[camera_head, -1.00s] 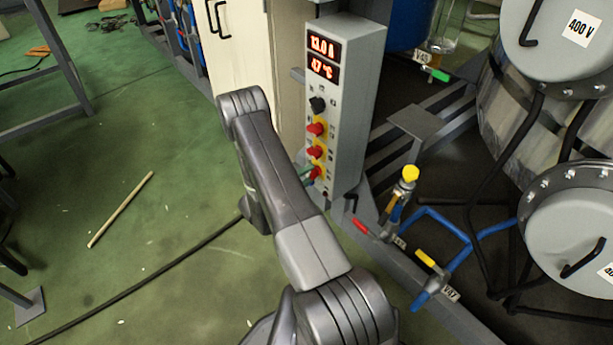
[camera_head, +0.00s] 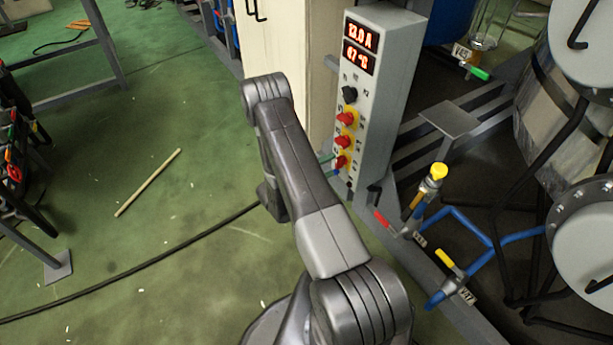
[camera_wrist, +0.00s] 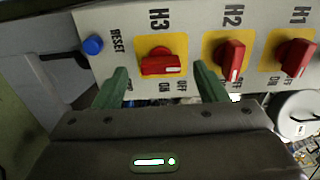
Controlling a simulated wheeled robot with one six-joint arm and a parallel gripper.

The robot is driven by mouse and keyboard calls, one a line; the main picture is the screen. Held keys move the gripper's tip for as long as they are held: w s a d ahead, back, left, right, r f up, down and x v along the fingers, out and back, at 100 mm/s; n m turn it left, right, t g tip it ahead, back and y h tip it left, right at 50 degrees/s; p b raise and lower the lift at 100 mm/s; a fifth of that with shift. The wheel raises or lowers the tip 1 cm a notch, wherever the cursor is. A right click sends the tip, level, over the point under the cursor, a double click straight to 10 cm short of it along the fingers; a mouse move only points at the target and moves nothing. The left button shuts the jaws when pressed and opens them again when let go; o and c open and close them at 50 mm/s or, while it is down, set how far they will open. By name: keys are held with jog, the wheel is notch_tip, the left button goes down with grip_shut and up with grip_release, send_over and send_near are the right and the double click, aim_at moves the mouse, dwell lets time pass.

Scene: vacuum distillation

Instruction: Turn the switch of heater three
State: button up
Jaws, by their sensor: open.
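The heater three switch, a red knob on a yellow plate marked H3 (camera_wrist: 163,64), is in the wrist view. Its handle lies roughly across the picture, unlike the tilted handles of H2 (camera_wrist: 232,58) and H1 (camera_wrist: 297,58). My gripper (camera_wrist: 161,72) is open, one green finger on each side of the H3 plate, with the knob between the tips. A gap shows on both sides; I cannot tell the depth to the panel. In the head view the lowest red switch (camera_head: 341,162) is beside my gripper, which is mostly hidden by my arm.
A blue RESET button (camera_wrist: 92,46) is just left of H3. The control box (camera_head: 387,95) shows lit displays and a black knob (camera_head: 349,94). A stick (camera_head: 148,182) lies on the open green floor.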

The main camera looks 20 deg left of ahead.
jog(key=p+v, duration=0.1)
jog(key=v, duration=1)
jog(key=shift+s+a, duration=0.3)
jog(key=b+x, duration=0.1)
jog(key=x, duration=1.3)
jog(key=shift+s, duration=0.15)
